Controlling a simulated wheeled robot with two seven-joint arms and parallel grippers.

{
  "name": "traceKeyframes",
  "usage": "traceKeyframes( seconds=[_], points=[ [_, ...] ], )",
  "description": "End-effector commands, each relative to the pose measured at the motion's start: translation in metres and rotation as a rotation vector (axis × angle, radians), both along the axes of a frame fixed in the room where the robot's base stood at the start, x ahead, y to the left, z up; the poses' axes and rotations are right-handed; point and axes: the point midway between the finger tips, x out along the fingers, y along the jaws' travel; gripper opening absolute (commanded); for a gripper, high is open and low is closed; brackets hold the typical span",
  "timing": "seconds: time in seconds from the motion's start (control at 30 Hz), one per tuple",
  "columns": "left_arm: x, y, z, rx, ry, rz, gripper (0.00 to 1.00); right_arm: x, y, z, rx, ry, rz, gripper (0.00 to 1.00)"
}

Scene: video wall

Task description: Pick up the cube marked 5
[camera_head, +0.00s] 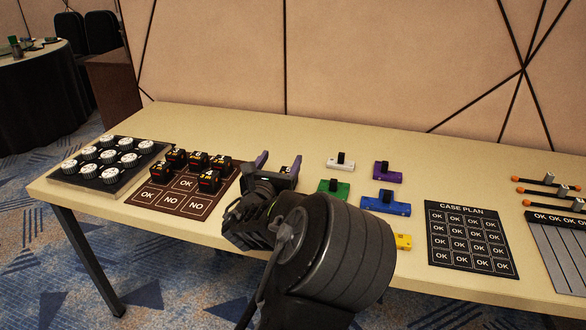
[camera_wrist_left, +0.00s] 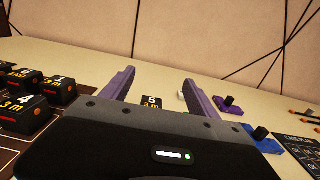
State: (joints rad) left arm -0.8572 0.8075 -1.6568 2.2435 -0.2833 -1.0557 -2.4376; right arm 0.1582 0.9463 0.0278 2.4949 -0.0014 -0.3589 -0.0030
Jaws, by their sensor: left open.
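The black cube marked 5 (camera_wrist_left: 152,101) stands on the table, seen between my left gripper's purple fingers in the left wrist view. The wrist housing hides its lower part. In the head view a small dark piece with an orange mark (camera_head: 284,170) shows between the fingertips and looks like this cube; the hand covers much of it. My left gripper (camera_head: 279,161) is open, with one finger to each side of the cube in the wrist view (camera_wrist_left: 157,78). I cannot tell whether either finger touches it. My right gripper is not in view.
Several other black cubes (camera_head: 198,161) stand on the brown OK/NO board (camera_head: 165,200) to the left. A tray of white knobs (camera_head: 105,180) lies beyond it. Green (camera_head: 338,187), white, purple and blue (camera_head: 385,205) blocks lie to the right, near the CASE PLAN board (camera_head: 467,257).

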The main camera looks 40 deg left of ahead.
Motion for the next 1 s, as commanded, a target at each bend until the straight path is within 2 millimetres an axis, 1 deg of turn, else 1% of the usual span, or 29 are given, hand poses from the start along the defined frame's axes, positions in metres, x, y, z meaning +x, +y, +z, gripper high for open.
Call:
traceKeyframes(
  seconds=[0.27, 0.37, 0.47, 0.53, 0.7, 0.83, 0.87, 0.9, 1.0],
  points=[
    [0.000, 0.000, 0.000, 0.000, 0.000, 0.000, 0.69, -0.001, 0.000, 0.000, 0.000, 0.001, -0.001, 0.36],
    [0.000, 0.000, -0.004, -0.001, 0.001, 0.000, 0.69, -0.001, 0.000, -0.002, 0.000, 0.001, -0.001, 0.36],
    [0.000, 0.001, -0.015, -0.002, 0.002, 0.001, 0.69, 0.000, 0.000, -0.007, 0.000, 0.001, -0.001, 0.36],
    [-0.001, 0.001, -0.026, -0.003, 0.001, 0.002, 0.69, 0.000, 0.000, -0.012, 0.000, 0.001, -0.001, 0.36],
    [-0.001, 0.001, -0.064, -0.003, 0.003, 0.003, 0.69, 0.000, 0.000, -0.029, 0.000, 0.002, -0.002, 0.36],
    [-0.001, 0.001, -0.089, -0.003, 0.001, 0.002, 0.69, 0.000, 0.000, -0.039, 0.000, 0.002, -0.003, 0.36],
    [0.006, 0.003, -0.083, 0.000, -0.002, 0.000, 0.69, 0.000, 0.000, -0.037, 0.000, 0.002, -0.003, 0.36],
    [0.012, 0.005, -0.082, 0.000, -0.001, 0.000, 0.69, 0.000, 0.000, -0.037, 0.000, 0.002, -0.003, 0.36],
    [0.021, 0.008, -0.081, -0.001, 0.000, 0.000, 0.69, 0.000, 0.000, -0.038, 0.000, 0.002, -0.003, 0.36]
  ],
)
